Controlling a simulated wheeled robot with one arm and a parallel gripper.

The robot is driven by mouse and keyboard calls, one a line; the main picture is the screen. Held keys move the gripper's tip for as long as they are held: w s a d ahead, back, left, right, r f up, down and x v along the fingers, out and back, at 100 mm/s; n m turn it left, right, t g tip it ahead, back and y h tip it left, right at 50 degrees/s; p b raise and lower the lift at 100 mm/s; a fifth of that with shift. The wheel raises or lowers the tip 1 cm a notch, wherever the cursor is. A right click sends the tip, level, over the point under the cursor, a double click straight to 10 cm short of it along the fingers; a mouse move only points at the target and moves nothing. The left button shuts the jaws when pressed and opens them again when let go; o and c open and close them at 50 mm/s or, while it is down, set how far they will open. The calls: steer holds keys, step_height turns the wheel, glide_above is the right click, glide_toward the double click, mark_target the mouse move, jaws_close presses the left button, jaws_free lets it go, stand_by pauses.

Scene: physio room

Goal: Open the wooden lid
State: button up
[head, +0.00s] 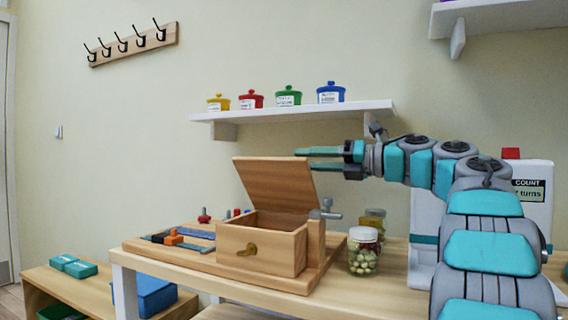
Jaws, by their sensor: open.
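The wooden lid (276,184) stands raised and tilted back above its wooden box (262,249) on the table. The inside of the box shows below the lid. A brass-coloured knob sits on the box front, and a grey metal fitting (325,210) is at its right side. My gripper (304,158) is open, with its fingers pointing left at the height of the lid's upper right corner. I cannot tell whether a finger touches the lid. The gap between the fingers looks empty.
A clear jar (363,252) with a white lid stands right of the box. A white device with a "COUNT" display (530,189) is behind my arm. Tools lie on the board left of the box. A wall shelf (290,112) with coloured pots hangs above.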

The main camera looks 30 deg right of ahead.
mark_target(284, 159)
steer(key=x, duration=0.6)
steer(key=shift+w+a, duration=0.1)
steer(key=shift+w, duration=0.05)
jaws_close()
stand_by(1.2)
